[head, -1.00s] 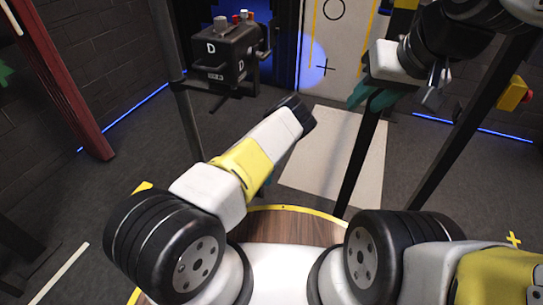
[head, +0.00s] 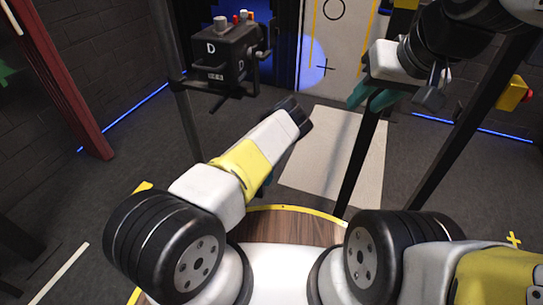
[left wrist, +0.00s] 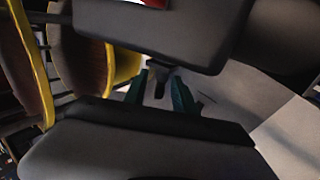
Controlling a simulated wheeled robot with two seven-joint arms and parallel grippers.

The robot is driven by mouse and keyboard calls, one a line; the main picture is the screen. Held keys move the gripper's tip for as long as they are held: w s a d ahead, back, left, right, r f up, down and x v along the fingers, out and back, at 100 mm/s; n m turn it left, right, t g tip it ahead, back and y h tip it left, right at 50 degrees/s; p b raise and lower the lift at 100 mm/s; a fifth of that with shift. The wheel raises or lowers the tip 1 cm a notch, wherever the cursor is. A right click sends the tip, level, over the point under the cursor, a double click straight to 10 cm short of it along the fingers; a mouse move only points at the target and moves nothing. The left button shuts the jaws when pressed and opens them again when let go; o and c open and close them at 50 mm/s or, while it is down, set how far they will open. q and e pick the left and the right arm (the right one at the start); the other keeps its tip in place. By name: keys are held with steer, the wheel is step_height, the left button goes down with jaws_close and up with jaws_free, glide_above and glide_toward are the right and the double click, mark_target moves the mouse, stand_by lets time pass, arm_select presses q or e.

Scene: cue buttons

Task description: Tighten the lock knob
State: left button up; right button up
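A black box (head: 225,55) marked D stands at the back left. A grey round knob (head: 221,23) sits on its top; I cannot tell whether it is the lock knob. My left gripper (head: 266,184) is mostly hidden beneath my left forearm in the head view. In the left wrist view its teal fingers (left wrist: 160,94) are apart, with no held thing visible. My right gripper (head: 372,98) has teal fingers in front of the upper end of a black post (head: 360,145). Its finger gap is unclear. A grey lever-like part (head: 431,95) shows just right of it.
A yellow box with a red button (head: 513,93) is at the far right. A second dark post (head: 455,150) slants at right.

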arm_select(q)
steer(key=v, duration=0.7)
steer(key=shift+w+r, duration=0.2)
steer(key=shift+r, duration=0.1)
